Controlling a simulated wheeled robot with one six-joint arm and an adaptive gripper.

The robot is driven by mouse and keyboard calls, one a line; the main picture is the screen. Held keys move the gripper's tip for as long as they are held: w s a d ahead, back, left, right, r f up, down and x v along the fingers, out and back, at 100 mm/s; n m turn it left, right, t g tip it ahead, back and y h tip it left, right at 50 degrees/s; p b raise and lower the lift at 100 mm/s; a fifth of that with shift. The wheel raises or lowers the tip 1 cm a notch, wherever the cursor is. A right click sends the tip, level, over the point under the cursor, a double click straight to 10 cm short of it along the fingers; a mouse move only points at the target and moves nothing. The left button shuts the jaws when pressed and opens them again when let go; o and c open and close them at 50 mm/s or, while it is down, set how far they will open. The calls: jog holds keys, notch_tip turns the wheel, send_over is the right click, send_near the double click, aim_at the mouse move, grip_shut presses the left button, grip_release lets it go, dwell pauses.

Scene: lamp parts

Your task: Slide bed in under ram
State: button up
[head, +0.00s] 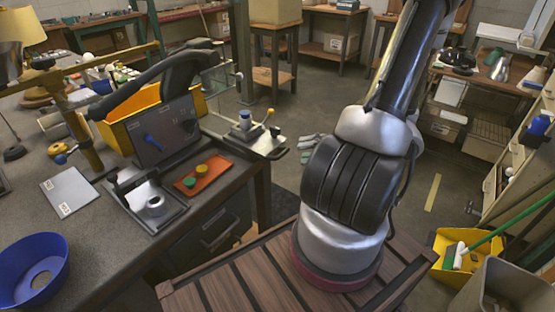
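No part is clearly marked as the bed or the ram. A flat metal plate (262,143) with a dark loop handle sticks out past the bench's right edge. My arm rises out of the top of the picture; my gripper is not visible.
The yellow bin (123,135), a dark upright panel (165,130), an orange tray (203,176) with yellow and green pieces, and a blue bowl (52,262) crowd the bench. A dark curved object (150,75) reaches over the bin.

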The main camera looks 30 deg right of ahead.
aim_at(286, 153)
jog(key=shift+m+t+h, duration=0.3)
jog(key=shift+m+t, duration=0.2)
jog(key=shift+t, duration=0.1)
jog(key=x, duration=0.5)
jog(key=f+x, duration=0.1)
jog(key=x, duration=0.1)
jog(key=shift+w, duration=0.3)
grip_shut()
